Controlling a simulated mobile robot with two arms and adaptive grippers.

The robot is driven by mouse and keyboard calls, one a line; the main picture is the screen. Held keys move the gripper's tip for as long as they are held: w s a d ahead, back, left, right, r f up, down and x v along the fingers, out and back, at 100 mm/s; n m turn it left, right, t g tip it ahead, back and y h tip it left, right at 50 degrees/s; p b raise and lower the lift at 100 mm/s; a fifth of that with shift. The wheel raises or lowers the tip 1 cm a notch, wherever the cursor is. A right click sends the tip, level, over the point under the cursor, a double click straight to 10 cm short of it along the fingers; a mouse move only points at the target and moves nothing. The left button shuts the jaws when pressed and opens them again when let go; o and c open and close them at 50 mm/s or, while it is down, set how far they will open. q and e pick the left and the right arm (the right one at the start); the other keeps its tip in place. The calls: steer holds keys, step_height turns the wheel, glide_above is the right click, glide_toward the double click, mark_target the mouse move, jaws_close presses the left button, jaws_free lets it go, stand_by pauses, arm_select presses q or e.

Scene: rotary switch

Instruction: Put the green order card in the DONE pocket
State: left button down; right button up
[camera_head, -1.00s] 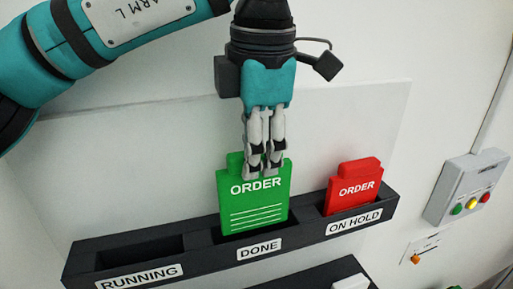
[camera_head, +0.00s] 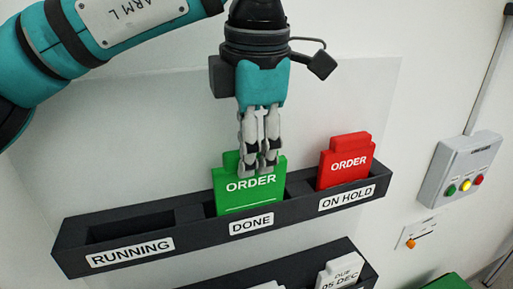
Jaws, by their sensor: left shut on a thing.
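The green order card (camera_head: 248,195) stands upright at the DONE pocket (camera_head: 251,224), the middle one of the black rack. Its lower part is hidden behind the rack's front wall. My left gripper (camera_head: 259,170) is above it, fingers pointing down, shut on the card's top tab. My right gripper is not in view.
The RUNNING pocket (camera_head: 130,252) on the left is empty. A red order card (camera_head: 346,161) stands in the ON HOLD pocket on the right. A lower rack (camera_head: 232,278) holds white cards. A grey box (camera_head: 459,168) with coloured lamps is on the wall at right.

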arm_select(q)
steer(key=shift+f, duration=0.65)
steer(key=c, duration=1.1)
jaws_free()
